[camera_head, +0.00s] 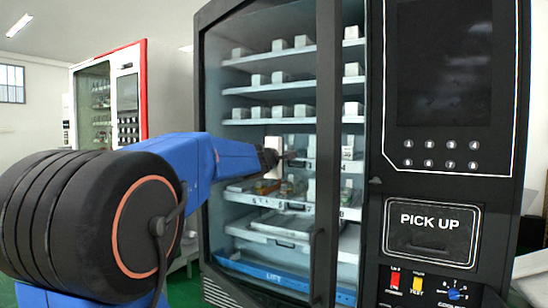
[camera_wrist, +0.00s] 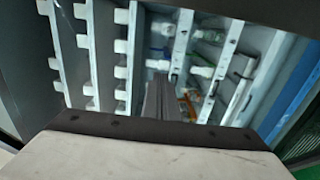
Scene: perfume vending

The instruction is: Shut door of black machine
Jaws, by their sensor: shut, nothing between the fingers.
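The black machine (camera_head: 444,185) stands at the right in the head view, with shelves of small white boxes behind glass. Its glass door has a dark frame (camera_head: 328,120) and a vertical handle (camera_head: 314,265) low on its right side. Shelf ends show uncovered between that frame and the control panel, so the door looks ajar. My gripper (camera_head: 290,157) is shut and empty in front of the glass, left of the door's right frame. In the wrist view my gripper (camera_wrist: 163,98) points at the shelves, which appear turned sideways. I cannot tell whether it touches the glass.
The control panel has a dark screen (camera_head: 444,62), a keypad and a PICK UP hatch (camera_head: 432,230). A red and white machine (camera_head: 108,95) stands further back at the left. My arm covers the lower left of the head view. The floor is green.

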